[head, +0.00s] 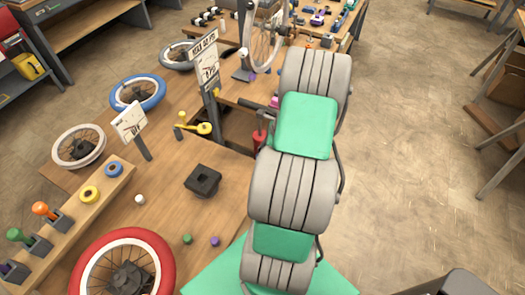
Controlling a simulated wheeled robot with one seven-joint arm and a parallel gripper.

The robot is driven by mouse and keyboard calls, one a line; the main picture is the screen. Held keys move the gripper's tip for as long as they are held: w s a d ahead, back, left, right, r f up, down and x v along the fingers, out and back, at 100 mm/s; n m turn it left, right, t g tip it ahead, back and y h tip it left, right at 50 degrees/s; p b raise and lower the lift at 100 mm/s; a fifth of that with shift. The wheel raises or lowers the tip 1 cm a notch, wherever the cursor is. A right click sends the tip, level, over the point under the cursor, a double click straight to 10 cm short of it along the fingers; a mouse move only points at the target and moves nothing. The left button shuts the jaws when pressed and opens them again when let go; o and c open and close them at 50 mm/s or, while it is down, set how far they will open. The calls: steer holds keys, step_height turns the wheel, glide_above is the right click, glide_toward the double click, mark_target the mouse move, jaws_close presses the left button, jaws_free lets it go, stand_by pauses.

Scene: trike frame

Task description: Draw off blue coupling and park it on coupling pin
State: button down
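A blue ring-shaped piece (114,169), possibly the blue coupling, sits at the upper end of a wooden rail at the left of the head view. A yellow ring (89,194) sits beside it on the same rail. I cannot tell what holds the blue ring or which part is the coupling pin. My grey and green arm rises through the middle right of the view. My gripper cannot be made out; the arm hides part of the bench behind it.
The rail (62,236) also carries orange, green and purple knobs. A black block (203,180), a red-tyred wheel (123,270), a yellow tool (200,128) and sign posts stand on the bench. Other wheels lie at the left and back. Open floor is at right.

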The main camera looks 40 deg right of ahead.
steer(key=shift+f+b, duration=0.45)
steer(key=shift+f, duration=0.45)
steer(key=c, duration=1)
jaws_free()
steer(key=shift+r, duration=0.15)
steer(key=b+v, duration=0.1)
steer(key=v, duration=0.6)
steer(key=shift+r, duration=0.3)
steer(key=shift+s+d, duration=0.1)
steer(key=shift+s, duration=0.05)
